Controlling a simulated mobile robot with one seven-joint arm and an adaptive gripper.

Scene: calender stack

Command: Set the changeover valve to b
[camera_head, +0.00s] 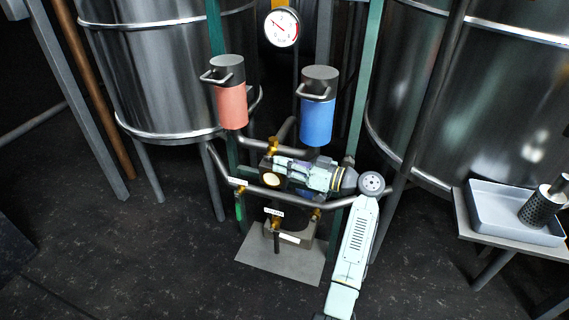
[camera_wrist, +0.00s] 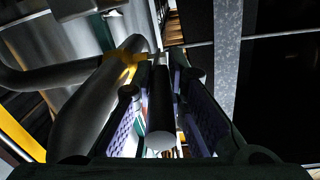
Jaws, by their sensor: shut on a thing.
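The red filter canister (camera_head: 231,105) and the blue filter canister (camera_head: 317,122) hang side by side with dark lids. A brass valve body (camera_head: 272,146) sits on the pipe between and below them; I take it for the changeover valve. My gripper (camera_head: 284,168) reaches in from the right just below it. In the wrist view a dark round handle (camera_wrist: 161,105) with a pale end lies between my purple-padded fingers, which are shut on it. It runs up toward brass (camera_wrist: 128,66) on the pipe.
Lower valves with labels include one with a green handle (camera_head: 239,210) and one with a dark handle (camera_head: 277,228). A dial gauge (camera_head: 282,27) is above. Steel tanks (camera_head: 165,70) flank the pipework. A grey tray (camera_head: 495,215) stands at right. The floor at left is clear.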

